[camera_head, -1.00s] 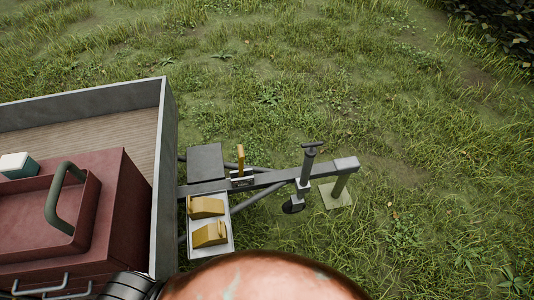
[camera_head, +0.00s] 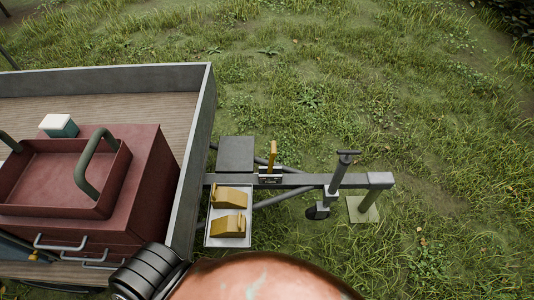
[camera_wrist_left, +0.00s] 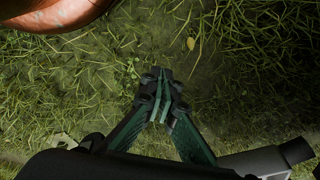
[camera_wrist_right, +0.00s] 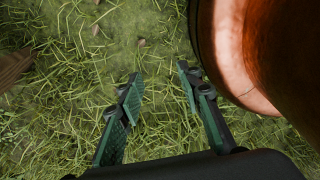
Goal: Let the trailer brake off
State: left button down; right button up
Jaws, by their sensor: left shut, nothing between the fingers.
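The trailer (camera_head: 207,125) stands at the left in the head view, its drawbar (camera_head: 305,180) reaching right over the grass. A yellow upright lever (camera_head: 272,154), which looks like the brake lever, stands on a small bracket (camera_head: 270,180) on the drawbar. My left gripper (camera_wrist_left: 163,76) is shut and empty, with its fingertips together over grass in the left wrist view. My right gripper (camera_wrist_right: 158,78) is open and empty over grass in the right wrist view. Neither gripper shows in the head view, and neither wrist view shows the lever.
Two yellow wedge-shaped chocks (camera_head: 229,226) lie in a light tray (camera_head: 208,240) beside the drawbar. A dark box (camera_head: 236,153) sits behind it. A jockey wheel with handle (camera_head: 337,178) stands near the drawbar's right end. A red toolbox (camera_head: 140,200) is on the trailer bed. Open grass lies right.

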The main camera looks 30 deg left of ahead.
pick_arm(q)
jog(key=w+a+r+n+t+y+b, duration=0.1)
jog(key=w+a+r+n+t+b, duration=0.15)
jog(key=w+r, duration=0.75)
jog(key=w+a+r+n+t+b, duration=0.25)
jog(key=w+r, duration=0.45)
jog(key=r, duration=0.8)
jog(key=w+a+r+n+t, duration=0.2)
jog(key=w+r+n+t, duration=0.1)
jog(key=w, duration=0.5)
jog(key=w+a+r+n+t+b, duration=0.1)
jog(key=w+a+r+n+t, duration=0.1)
jog(key=w, duration=0.6)
jog(key=w+a+r+n+t, duration=0.3)
jog(key=w+r+n+t, duration=0.1)
jog(key=w+r+n, duration=0.2)
jog(key=shift+w+r+n+t+y, duration=0.15)
jog(key=shift+w+n+t+y, duration=0.15)
jog(key=shift+w+n, duration=0.7)
jog(key=shift+w+m, duration=0.3)
jog(key=shift+w, duration=0.05)
